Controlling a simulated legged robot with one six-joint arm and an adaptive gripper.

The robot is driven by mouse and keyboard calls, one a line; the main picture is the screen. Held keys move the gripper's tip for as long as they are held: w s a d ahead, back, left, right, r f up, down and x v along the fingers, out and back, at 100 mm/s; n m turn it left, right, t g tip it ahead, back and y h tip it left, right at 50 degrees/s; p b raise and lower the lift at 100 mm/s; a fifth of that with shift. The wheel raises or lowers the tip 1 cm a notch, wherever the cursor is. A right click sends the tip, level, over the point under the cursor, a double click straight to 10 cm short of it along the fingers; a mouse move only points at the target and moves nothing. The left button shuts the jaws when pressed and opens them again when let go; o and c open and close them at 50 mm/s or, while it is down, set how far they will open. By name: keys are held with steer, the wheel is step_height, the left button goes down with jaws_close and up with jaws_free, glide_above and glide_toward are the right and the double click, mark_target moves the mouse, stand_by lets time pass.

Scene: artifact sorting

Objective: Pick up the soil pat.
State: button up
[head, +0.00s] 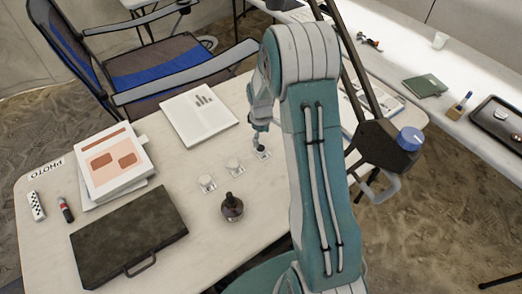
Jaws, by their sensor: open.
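Three small pale pieces, each on a small clear square base, lie in a slanting row on the white table (110,225): a near one (207,184), a middle one (233,166) and a far one (262,154). I cannot tell which of them, if any, is the soil pat. My gripper (260,146) hangs over the far piece, with its fingers pointing down, and partly hides it. It is open. I cannot tell whether its fingers touch the piece. My teal arm hides the table to the right.
A dark round bottle (232,207) stands in front of the row. A dark case (129,234), a stack of papers (115,163) and a white booklet (199,115) lie around it. A blue folding chair (165,70) stands behind. A black lamp arm (372,135) is right of my arm.

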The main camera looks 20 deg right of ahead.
mark_target(261, 148)
steer(key=f, duration=0.5)
steer(key=shift+s+a+f, duration=0.1)
steer(key=shift+a+f, duration=0.1)
steer(key=shift+f, duration=0.1)
steer(key=c, duration=1)
